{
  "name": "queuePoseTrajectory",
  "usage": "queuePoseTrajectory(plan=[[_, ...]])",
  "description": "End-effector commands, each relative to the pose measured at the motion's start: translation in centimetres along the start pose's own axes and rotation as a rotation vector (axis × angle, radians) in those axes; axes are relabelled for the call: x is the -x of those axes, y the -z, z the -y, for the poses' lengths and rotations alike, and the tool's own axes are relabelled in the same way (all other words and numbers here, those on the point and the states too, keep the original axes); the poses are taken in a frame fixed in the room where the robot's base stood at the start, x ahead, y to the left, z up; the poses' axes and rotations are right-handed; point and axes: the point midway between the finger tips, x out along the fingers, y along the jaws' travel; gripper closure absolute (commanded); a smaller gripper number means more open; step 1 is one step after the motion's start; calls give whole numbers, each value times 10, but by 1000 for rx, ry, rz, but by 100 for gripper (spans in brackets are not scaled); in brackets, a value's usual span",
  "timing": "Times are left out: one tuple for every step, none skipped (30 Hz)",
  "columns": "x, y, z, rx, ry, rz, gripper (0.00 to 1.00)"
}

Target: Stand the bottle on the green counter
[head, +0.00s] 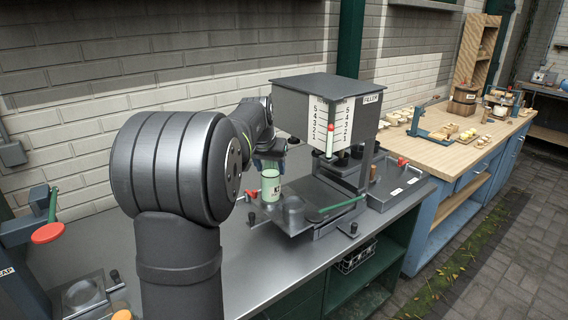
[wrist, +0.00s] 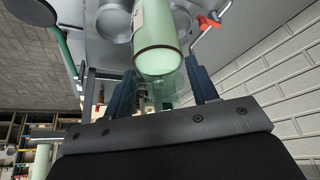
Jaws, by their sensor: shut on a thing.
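A pale green bottle (head: 270,187) with a white label is upright between the fingers of my gripper (head: 268,163). In the wrist view the bottle (wrist: 160,40) shows its rim end toward me, with my gripper (wrist: 161,88) shut around it. The bottle is just left of the filler's metal plate; whether its base touches anything is hard to tell. The green counter (head: 258,270) has a grey metal top on a dark green frame and runs under the machines.
The grey filler (head: 325,105) with a numbered scale and red marker stands right of the bottle. A grey tray (head: 395,183) with red-handled parts lies beyond it. The counter's front middle is clear. A wooden bench (head: 455,145) stands farther right.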

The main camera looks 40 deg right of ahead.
Motion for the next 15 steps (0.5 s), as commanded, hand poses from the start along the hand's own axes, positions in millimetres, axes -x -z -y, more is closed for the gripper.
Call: queuePoseTrajectory(plan=[[6,-9,26,45,22,-3,70],[8,-15,39,69,34,-2,70],[12,-23,57,101,51,-2,70],[14,-29,70,126,63,-2,70],[17,-36,83,152,75,-2,70],[21,-46,100,186,91,-1,70],[24,-53,112,211,103,-1,70],[28,-61,124,236,115,-2,70],[32,-72,140,270,131,-2,70],[35,-80,152,297,144,-2,70],[39,-89,163,322,156,-1,70],[44,-101,178,356,173,-1,70],[48,-110,188,381,185,-1,70],[51,-119,199,406,197,0,70],[56,-130,211,437,212,-2,70]])
